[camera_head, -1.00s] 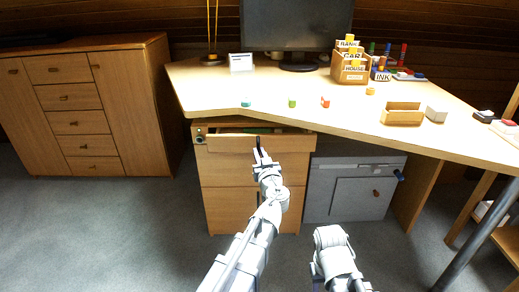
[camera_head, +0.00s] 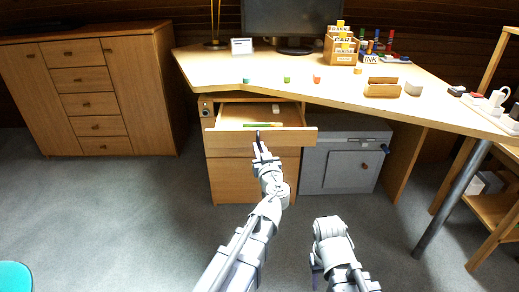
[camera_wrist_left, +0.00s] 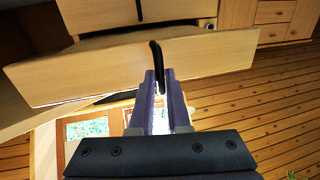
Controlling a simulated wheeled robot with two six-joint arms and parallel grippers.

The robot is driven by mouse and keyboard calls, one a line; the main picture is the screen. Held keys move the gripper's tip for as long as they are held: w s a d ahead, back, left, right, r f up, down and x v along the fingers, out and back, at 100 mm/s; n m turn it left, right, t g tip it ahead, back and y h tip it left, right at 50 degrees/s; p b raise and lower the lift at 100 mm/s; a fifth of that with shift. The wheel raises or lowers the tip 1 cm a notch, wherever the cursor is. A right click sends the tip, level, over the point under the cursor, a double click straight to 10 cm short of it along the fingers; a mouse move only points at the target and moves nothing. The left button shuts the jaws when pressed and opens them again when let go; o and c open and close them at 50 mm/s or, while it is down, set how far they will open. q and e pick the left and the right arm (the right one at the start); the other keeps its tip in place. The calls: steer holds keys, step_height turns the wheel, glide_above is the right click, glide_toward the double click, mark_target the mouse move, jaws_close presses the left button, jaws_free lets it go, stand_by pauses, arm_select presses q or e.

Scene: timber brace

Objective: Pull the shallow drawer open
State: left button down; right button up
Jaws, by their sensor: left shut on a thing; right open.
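The shallow drawer (camera_head: 225,138) is the top drawer of the wooden pedestal under the desk, and it stands well out from the cabinet. A green and yellow item and a small pale block (camera_head: 276,107) show inside it. My left gripper (camera_head: 258,142) is at the middle of the drawer front, shut on its dark handle. In the left wrist view the handle (camera_wrist_left: 156,55) rises between the gripper fingers, against the drawer front (camera_wrist_left: 90,68). My right gripper (camera_head: 316,268) is low in the head view, away from the drawer; its fingers are hard to make out.
The desk top (camera_head: 210,62) overhangs the pedestal. A grey cabinet (camera_head: 345,160) stands right of the pedestal, and a metal desk leg (camera_head: 450,200) is further right. The floor in front of the pedestal is clear.

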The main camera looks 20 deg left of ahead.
arm_select(q)
steer(key=c, duration=0.9)
jaws_free()
steer(key=v, duration=0.8)
